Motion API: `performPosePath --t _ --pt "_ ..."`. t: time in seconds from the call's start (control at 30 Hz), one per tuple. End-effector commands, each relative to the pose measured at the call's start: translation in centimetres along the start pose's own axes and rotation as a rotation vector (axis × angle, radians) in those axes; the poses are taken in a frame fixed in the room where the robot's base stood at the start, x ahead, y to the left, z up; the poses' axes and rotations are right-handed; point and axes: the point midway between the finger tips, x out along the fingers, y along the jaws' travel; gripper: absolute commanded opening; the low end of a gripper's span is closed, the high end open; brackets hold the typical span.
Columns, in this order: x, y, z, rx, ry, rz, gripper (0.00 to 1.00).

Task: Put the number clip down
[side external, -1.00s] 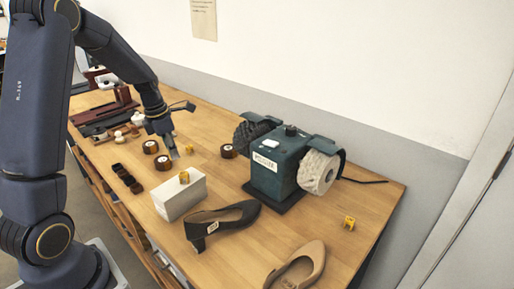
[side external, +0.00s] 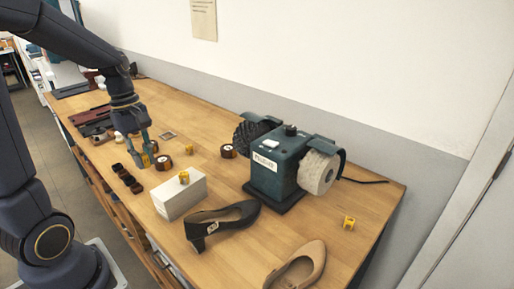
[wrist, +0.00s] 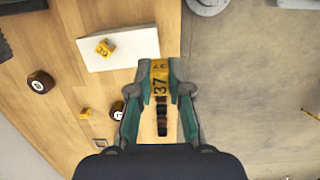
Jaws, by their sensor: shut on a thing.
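My gripper (wrist: 160,85) is shut on a yellow number clip (wrist: 160,78) marked 37, held between the fingertips in the wrist view. In the side view my gripper (side external: 145,158) is over the left part of the wooden table, beside the dark rolls and near the front edge. The held clip is small and partly hidden by the fingers there. A second yellow clip (side external: 184,177) sits on the white box (side external: 172,202). A third (side external: 348,223) lies on the table at the right. Another yellow clip (wrist: 85,113) lies on the wood in the wrist view.
A row of dark pieces (side external: 130,179) lies along the front edge, and shows beyond my fingers in the wrist view (wrist: 162,118). Dark rolls (side external: 163,162) stand close by. A green grinder (side external: 276,165), a black shoe (side external: 222,223) and a tan shoe (side external: 297,268) are to the right.

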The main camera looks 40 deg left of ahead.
Motion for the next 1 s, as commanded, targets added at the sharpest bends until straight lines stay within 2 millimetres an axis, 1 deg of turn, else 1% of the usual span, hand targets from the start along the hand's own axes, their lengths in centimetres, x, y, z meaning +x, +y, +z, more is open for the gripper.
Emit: performPosePath --t 0.03,0.17,0.2,0.3,0.4,0.63,0.83,1.0 --pt "0.7 1.3 -0.6 -0.001 -0.002 -0.006 0.04" --pt "2.2 4.5 -2.1 -0.002 -0.003 -0.005 0.04" --pt "3.1 5.1 -2.5 -0.003 -0.003 -0.006 0.04" --pt "4.9 6.6 -3.4 -0.003 -0.003 -0.003 0.04" --pt "6.1 7.6 -3.9 -0.002 -0.001 -0.002 0.04" --pt "7.3 8.7 -4.5 -0.002 -0.001 0.000 0.04" --pt "10.2 8.7 -5.0 -0.004 -0.002 -0.001 0.04" --pt "10.3 8.7 -5.0 -0.002 0.000 0.001 0.04"
